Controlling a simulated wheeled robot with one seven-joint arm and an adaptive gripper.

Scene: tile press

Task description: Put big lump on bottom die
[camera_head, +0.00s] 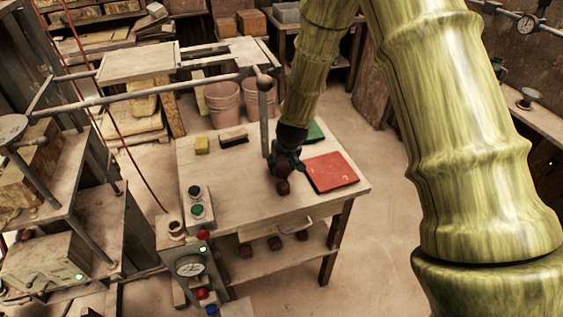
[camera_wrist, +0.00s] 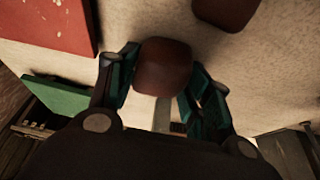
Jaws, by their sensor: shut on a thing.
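My gripper (camera_head: 284,172) is over the wooden worktable in the head view. It is shut on a reddish-brown rounded lump (camera_wrist: 162,66), which sits between the two fingers in the wrist view. A second, similar lump (camera_wrist: 225,12) is at the top edge of the wrist view, apart from the fingers. In the head view a dark red lump (camera_head: 283,187) shows just below the fingertips. I cannot tell from size which lump is the big one. I cannot make out the bottom die for certain.
The worktable (camera_head: 235,185) holds a red board (camera_head: 331,172), a green board (camera_head: 315,131), a yellow block (camera_head: 202,145) and a dark brush (camera_head: 234,137). An upright post (camera_head: 263,125) stands near my gripper. A control panel with a gauge (camera_head: 188,265) is at front left.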

